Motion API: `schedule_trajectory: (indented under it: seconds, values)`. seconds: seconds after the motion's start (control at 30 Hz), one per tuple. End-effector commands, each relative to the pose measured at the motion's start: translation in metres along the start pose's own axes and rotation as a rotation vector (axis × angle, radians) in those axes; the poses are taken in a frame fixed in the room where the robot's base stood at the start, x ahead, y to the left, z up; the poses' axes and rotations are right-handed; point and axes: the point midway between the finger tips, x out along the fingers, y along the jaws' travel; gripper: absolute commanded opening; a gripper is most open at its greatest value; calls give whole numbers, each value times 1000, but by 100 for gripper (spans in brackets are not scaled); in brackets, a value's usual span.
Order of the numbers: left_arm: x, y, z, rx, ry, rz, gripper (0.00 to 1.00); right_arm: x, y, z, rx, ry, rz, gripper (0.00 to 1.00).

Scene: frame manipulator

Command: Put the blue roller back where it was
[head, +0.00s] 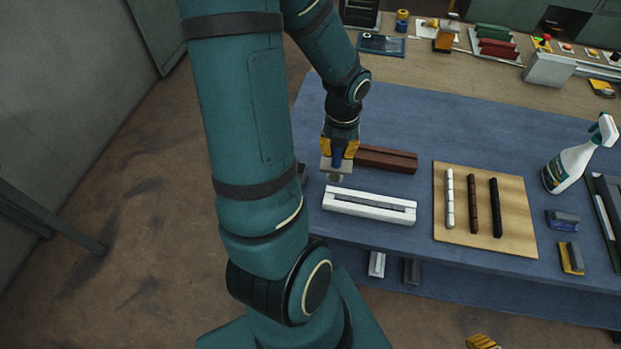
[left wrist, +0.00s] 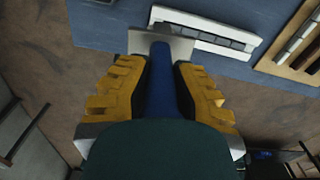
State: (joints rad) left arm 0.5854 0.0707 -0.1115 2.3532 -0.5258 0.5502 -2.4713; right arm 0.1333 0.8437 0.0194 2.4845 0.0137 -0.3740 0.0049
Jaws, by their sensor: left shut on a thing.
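My left gripper (head: 339,148) is above the left end of the blue table and has its yellow fingers shut on the blue roller (left wrist: 160,92). The roller's blue body runs between the fingers in the left wrist view, with a dark end over a pale flat plate (left wrist: 180,47). In the head view the roller is mostly hidden by the fingers. A white slotted holder (head: 343,206) lies just in front of the gripper, and it also shows in the left wrist view (left wrist: 205,35). Part of my right gripper (head: 482,342) shows at the bottom edge; its opening is unclear.
A brown holder (head: 388,159) lies behind the white one. A wooden board (head: 463,173) carries a white, a brown and a black rod. A spray bottle (head: 573,162) and two small blocks stand at the right. A cluttered workbench (head: 440,75) runs along the back.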

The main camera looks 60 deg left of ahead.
Motion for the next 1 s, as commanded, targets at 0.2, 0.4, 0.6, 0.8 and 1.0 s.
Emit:
schedule_trajectory:
  seconds: [0.2,0.4,0.6,0.8,1.0]
  values:
    - [16,47,29,-278,-7,14,0,46,17,9,-1,-7,1,42]
    - [15,90,45,-530,-4,11,0,79,30,15,-3,-12,2,42]
    - [9,113,50,-675,-1,-1,0,96,36,18,-4,-15,2,42]
    - [23,119,50,-716,5,-3,0,102,38,21,-5,-19,1,42]
    - [57,119,50,-714,5,-4,0,107,40,24,-7,-25,1,42]
